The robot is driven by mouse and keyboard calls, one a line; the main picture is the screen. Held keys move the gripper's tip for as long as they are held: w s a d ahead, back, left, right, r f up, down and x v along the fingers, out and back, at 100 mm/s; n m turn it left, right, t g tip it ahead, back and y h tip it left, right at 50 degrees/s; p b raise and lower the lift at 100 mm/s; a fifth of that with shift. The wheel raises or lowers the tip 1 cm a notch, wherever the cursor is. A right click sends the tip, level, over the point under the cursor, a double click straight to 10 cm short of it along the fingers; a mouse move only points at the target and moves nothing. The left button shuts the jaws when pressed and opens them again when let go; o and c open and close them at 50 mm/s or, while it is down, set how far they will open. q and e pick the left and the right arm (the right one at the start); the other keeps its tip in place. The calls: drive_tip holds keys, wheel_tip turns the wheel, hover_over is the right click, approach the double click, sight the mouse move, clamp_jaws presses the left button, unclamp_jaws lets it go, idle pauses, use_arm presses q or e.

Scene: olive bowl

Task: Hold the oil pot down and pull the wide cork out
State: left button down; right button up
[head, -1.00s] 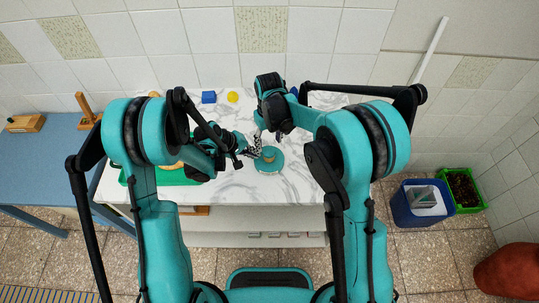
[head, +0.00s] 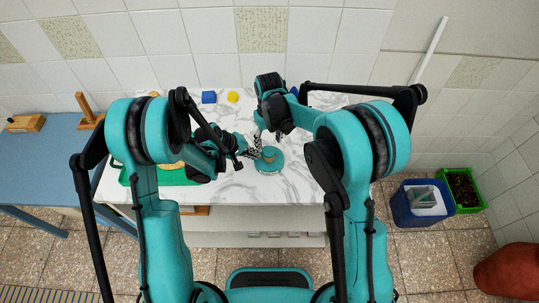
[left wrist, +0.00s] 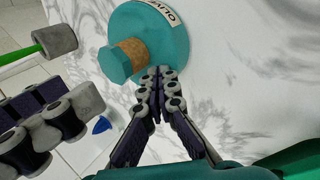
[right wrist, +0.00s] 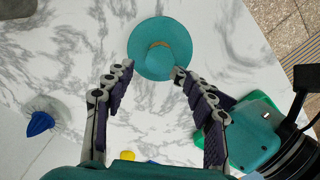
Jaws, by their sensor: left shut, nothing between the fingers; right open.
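The teal oil pot (head: 269,166) stands upright on the marble counter, a wide round body with a partly visible label in the left wrist view (left wrist: 176,42). A tan cork (left wrist: 131,52) with a teal top (left wrist: 115,64) sits in its mouth. The teal top hides most of the cork in the right wrist view (right wrist: 158,60). My left gripper (left wrist: 160,71) is shut and empty, its tips at the pot's body beside the cork; contact is unclear. My right gripper (right wrist: 150,71) is open and empty, its tips apart near the pot's rim, with the cork between and beyond them.
A green tray (head: 176,177) lies left of the pot. A blue block (head: 209,97) and a yellow ball (head: 233,96) are at the back. A grey-headed thing with a green handle (left wrist: 54,41) shows near my right gripper. Bare marble lies around the pot.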

sight(269, 152)
idle(0.3)
drive_tip(key=shift+f, duration=4.25)
drive_tip(key=shift+r, duration=0.35)
drive_tip(key=c, duration=1.1)
